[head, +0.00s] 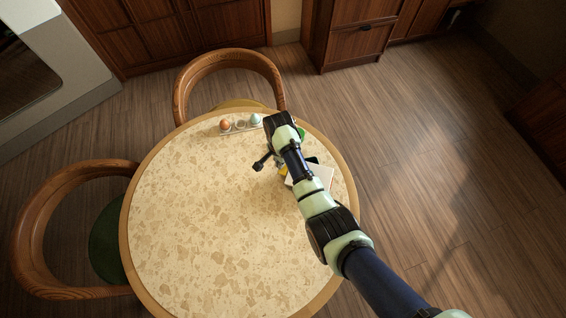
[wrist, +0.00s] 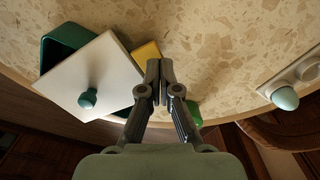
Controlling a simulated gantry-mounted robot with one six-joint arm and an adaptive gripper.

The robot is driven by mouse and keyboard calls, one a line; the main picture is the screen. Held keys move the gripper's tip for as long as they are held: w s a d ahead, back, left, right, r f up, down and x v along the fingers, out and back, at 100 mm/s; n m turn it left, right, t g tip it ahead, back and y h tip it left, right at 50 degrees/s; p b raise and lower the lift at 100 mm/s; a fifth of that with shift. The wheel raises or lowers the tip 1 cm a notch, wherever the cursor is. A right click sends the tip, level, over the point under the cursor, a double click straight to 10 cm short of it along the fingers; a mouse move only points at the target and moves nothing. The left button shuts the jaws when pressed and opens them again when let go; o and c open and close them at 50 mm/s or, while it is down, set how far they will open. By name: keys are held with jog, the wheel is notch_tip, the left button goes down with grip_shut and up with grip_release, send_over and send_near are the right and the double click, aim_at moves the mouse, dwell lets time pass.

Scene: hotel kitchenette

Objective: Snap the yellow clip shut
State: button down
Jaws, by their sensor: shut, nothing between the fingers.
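A yellow piece (wrist: 147,52), which looks like the yellow clip, lies on the table just beyond and left of my fingertips in the wrist view. It is partly hidden by my fingers and by a white lid, so I cannot tell whether it is open or shut. A small bit of yellow (head: 283,171) shows beside my arm in the head view. My gripper (wrist: 160,66) is shut and empty, with its fingertips close to the yellow piece; I cannot tell if they touch. In the head view my gripper (head: 258,165) is over the table's right side.
A white lid with a green knob (wrist: 100,75) sits askew on a dark green box (wrist: 62,42). A green object (wrist: 193,112) is partly behind my fingers. An egg holder (head: 240,128) stands at the table's far edge. The table's (head: 210,220) left and front are clear.

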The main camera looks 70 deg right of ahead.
jog(key=shift+f+b, duration=1.2)
jog(key=shift+f, duration=0.65)
jog(key=shift+r, duration=0.15)
notch_tip(320, 180, up, 8)
jog(key=p, duration=0.8)
dwell(0.3)
